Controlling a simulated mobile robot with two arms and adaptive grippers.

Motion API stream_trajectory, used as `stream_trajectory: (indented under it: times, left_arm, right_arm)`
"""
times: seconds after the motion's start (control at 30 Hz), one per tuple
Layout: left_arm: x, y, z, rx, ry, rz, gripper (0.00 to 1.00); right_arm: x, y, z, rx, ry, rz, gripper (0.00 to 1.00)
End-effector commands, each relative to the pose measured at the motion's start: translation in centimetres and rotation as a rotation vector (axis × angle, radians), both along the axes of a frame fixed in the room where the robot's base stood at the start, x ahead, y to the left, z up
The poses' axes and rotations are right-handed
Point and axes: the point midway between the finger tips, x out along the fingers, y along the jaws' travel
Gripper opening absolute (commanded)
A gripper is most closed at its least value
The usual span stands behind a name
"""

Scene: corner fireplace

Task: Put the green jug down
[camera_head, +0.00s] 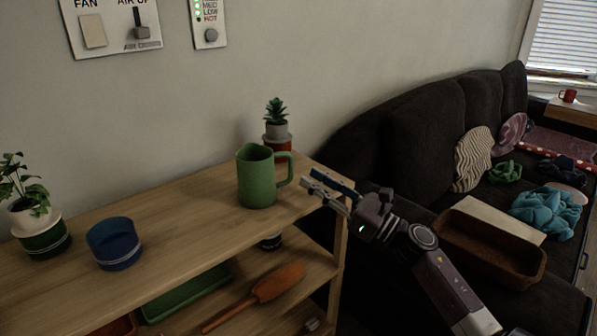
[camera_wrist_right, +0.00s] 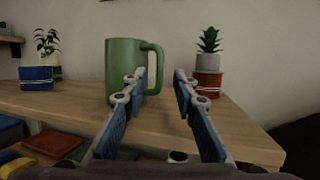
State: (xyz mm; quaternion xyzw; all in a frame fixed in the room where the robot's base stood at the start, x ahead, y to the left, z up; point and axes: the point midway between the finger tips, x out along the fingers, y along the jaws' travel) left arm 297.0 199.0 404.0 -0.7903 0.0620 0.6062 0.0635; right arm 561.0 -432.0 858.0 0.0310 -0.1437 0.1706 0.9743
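The green jug (camera_head: 257,180) stands upright on the top board of the wooden shelf (camera_head: 185,208), near its right end, with its handle towards the right. My right gripper (camera_head: 322,187) is at the right end of the shelf, beside the handle and apart from it in the head view. In the right wrist view the jug (camera_wrist_right: 124,66) stands beyond the fingers, left of centre. The right gripper (camera_wrist_right: 158,78) is open there, with nothing visible between its fingers. The left finger overlaps part of the jug and handle in that view. My left gripper is not in view.
A blue bowl (camera_head: 114,243) and a potted plant (camera_head: 38,226) stand on the shelf's left part. A small succulent (camera_head: 277,118) on a red-brown pot is close behind the jug. The board between bowl and jug is clear. A dark sofa (camera_head: 419,130) is at right.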

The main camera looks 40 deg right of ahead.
Motion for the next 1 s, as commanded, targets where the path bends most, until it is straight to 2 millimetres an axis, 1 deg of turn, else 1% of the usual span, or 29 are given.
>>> stream_trajectory:
  times: [0.03, 0.1, 0.2, 0.3, 1.0]
  left_arm:
    - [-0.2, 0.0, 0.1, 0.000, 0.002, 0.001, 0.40]
    - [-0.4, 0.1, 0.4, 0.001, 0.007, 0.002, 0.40]
    - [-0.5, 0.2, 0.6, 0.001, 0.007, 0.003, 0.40]
    - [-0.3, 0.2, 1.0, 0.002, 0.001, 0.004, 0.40]
    - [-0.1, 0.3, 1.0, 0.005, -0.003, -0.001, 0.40]
  right_arm:
    - [-0.9, -0.3, -0.5, 0.001, 0.003, -0.003, 0.26]
    - [-1.9, -0.7, -0.8, 0.002, 0.002, -0.002, 0.26]
    - [-2.9, -1.0, -1.0, 0.002, 0.001, 0.000, 0.26]
    - [-3.5, -1.3, -1.1, 0.002, -0.001, -0.001, 0.26]
    - [-3.6, -1.3, -1.1, 0.000, 0.000, 0.000, 0.26]
